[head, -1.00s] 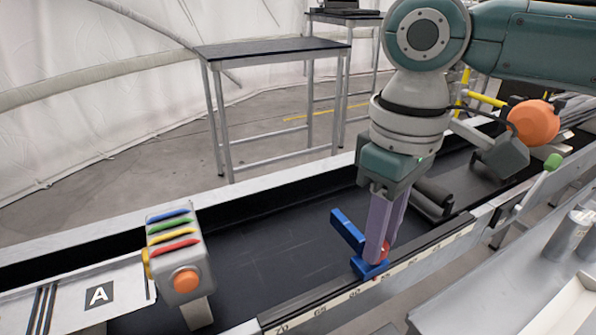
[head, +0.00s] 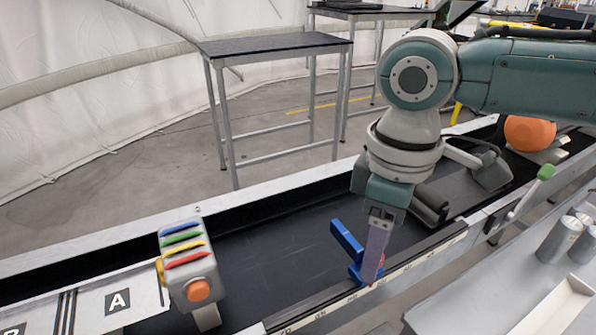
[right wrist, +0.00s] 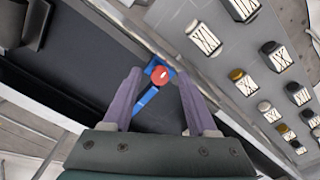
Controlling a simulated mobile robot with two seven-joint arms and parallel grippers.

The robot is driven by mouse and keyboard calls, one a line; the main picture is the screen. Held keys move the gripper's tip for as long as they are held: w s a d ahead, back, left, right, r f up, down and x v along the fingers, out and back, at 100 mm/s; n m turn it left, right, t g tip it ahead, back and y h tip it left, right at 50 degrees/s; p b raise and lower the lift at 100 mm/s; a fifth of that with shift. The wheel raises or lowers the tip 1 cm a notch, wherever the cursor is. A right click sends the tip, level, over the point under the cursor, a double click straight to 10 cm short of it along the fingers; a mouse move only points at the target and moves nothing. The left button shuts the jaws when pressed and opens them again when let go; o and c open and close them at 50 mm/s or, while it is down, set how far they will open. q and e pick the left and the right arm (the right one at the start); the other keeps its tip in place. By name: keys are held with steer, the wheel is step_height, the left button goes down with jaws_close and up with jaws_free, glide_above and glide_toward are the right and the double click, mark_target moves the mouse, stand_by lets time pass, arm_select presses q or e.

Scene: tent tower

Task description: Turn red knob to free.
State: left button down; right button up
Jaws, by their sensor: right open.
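The red knob (right wrist: 160,75) sits on a blue stop (right wrist: 149,97), which is mounted on the rail along the belt's near edge. In the head view the blue stop (head: 346,241) shows with its arm reaching over the dark belt, and the knob is mostly hidden by my fingers. My right gripper (head: 372,268) points down at the stop with its purple fingers lined up one behind the other. In the right wrist view the right gripper (right wrist: 160,82) is open, with the knob in the gap near the fingertips. I cannot tell whether either finger touches it. My left gripper is not in view.
A grey box with coloured bars and an orange button (head: 198,290) stands at the left. A green-tipped lever (head: 545,173) is at the right. A scale rail (head: 420,258) borders the belt. A table (head: 275,45) stands behind. Several labelled jars (right wrist: 245,83) lie beyond the rail.

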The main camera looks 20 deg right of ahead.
steer(key=shift+r, duration=0.35)
step_height(320, 180, up, 9)
steer(key=p, duration=0.1)
steer(key=shift+r, duration=0.15)
stand_by(0.3)
